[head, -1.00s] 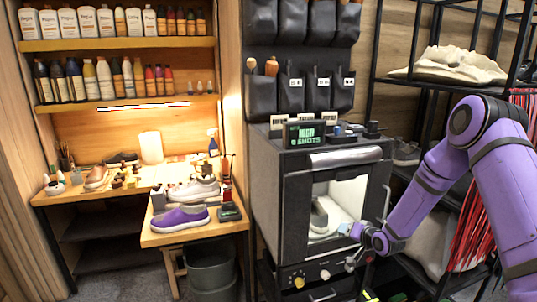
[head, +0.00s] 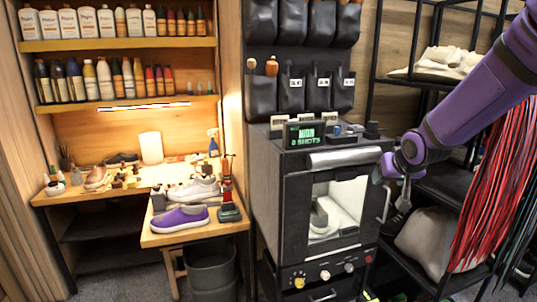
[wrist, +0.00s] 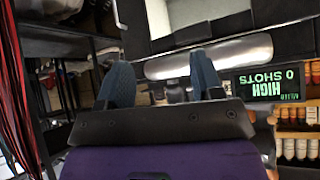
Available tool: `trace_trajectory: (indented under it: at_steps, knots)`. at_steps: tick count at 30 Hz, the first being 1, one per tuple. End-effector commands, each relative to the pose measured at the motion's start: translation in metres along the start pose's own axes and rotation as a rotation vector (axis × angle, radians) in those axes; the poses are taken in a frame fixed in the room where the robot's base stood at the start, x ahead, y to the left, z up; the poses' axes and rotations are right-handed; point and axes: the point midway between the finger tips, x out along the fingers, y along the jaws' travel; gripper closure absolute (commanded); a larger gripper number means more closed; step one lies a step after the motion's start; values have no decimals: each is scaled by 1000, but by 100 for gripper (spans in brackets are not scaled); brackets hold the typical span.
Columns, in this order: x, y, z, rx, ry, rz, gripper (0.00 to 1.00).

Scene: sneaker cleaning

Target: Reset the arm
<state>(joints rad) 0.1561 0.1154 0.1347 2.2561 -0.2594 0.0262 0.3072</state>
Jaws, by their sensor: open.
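My gripper (head: 379,173) is at the right of the black cabinet (head: 268,200), raised near the cabinet's upper front corner. In the wrist view, its two blue-grey fingers (wrist: 162,78) are apart with nothing between them. The wrist view shows the cabinet's rounded silver bar (wrist: 215,58) and its upside-down screen (wrist: 268,82), beyond the fingers. My purple arm reaches in from the right in the head view. A light sneaker (head: 325,214) shows inside the cabinet's lit front window.
A wooden bench (head: 190,233) at the left holds a purple shoe (head: 180,219), a white sneaker (head: 195,189) and small tools. Bottles line the shelves above the bench.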

Motion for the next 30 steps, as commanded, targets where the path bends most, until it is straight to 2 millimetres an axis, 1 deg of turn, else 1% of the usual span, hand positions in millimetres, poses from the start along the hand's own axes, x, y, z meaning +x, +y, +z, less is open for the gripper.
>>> trace_trajectory:
  at_steps: [1, 6, 8, 9, 15, 20, 24, 27, 30]
  knots:
    - [-20, 0, 0, -9, -4, 12, 40]
    - [-78, 2, 14, -26, -46, 51, 40]
    - [-97, 2, 20, -31, -61, 60, 40]
    - [-110, 2, 25, -33, -71, 66, 40]
    - [-172, 3, 55, -42, -126, 79, 40]
    - [-218, 3, 86, -50, -171, 73, 40]
    - [-254, 2, 116, -55, -211, 55, 40]
    - [-274, 2, 137, -62, -237, 36, 40]
    - [-289, 1, 155, -66, -259, 19, 40]
